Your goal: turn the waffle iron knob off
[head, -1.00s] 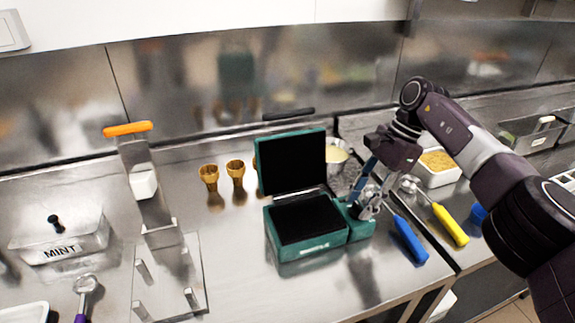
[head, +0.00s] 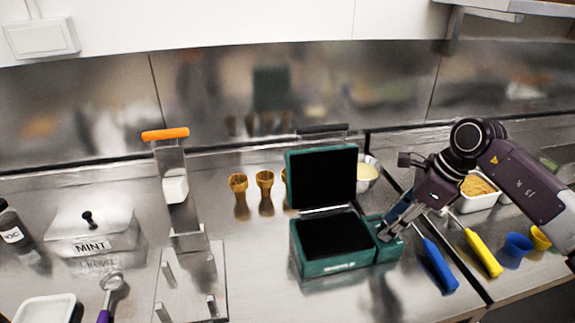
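The green waffle iron (head: 333,264) stands on the steel counter with its lid (head: 322,178) raised and its dark plates showing. A small green control box (head: 385,248) sits on its right side. The knob itself cannot be made out; my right gripper covers that spot. My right gripper (head: 390,228) comes in from the right and points down and left, its fingertips at the top of the control box. Whether it touches or grips the knob cannot be told. My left gripper is not in view.
Blue-handled (head: 438,268) and yellow-handled (head: 483,254) scoops lie right of the iron. Waffle cones (head: 265,188) stand in a row to its left. A metal press with an orange handle (head: 165,134) and a MINT container (head: 95,240) are farther left. The counter in front of the iron is clear.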

